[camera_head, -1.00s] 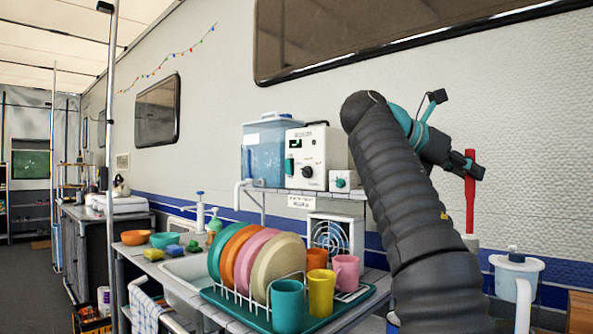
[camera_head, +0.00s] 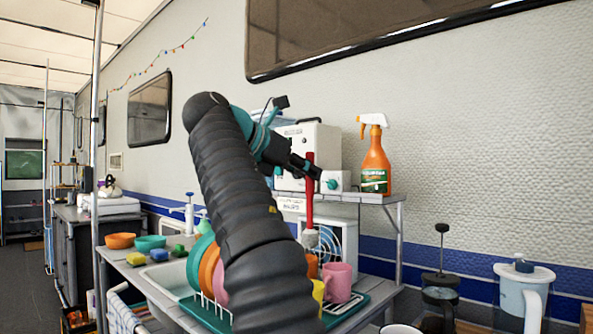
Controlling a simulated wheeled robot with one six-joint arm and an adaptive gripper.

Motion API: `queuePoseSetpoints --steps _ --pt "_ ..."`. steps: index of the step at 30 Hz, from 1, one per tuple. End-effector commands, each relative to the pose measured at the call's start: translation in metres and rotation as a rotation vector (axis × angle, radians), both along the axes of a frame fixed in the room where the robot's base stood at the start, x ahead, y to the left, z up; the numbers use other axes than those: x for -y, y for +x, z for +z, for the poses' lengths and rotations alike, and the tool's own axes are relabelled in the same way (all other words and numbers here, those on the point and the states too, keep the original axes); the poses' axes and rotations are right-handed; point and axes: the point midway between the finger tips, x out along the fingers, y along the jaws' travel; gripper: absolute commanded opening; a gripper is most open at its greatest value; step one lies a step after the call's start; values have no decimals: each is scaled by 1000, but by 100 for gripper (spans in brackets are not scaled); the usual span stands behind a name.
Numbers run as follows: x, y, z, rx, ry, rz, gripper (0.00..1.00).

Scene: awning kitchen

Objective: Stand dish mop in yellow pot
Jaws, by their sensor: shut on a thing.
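The dish mop (camera_head: 309,205) has a red handle and a whitish head at its lower end. It hangs about upright, head down. My gripper (camera_head: 310,170) is shut on the upper part of the red handle. The yellow pot (camera_head: 318,290) stands at the front of the dish rack, mostly hidden behind my arm. The mop head shows above and slightly left of the yellow pot in the picture, near an orange cup (camera_head: 312,268). How far apart they are in depth I cannot tell.
A pink mug (camera_head: 338,283) stands right of the yellow pot on the teal tray (camera_head: 345,311). Plates (camera_head: 209,265) stand in the rack at left. A spray bottle (camera_head: 375,160) stands on the shelf behind. A French press (camera_head: 439,290) and a white-blue jug (camera_head: 522,290) are at right.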

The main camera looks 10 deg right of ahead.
Motion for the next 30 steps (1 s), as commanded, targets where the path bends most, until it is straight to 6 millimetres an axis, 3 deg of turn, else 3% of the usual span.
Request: queuePoseSetpoints --steps 30 --pt "-3 -1 -65 -1 2 5 0"
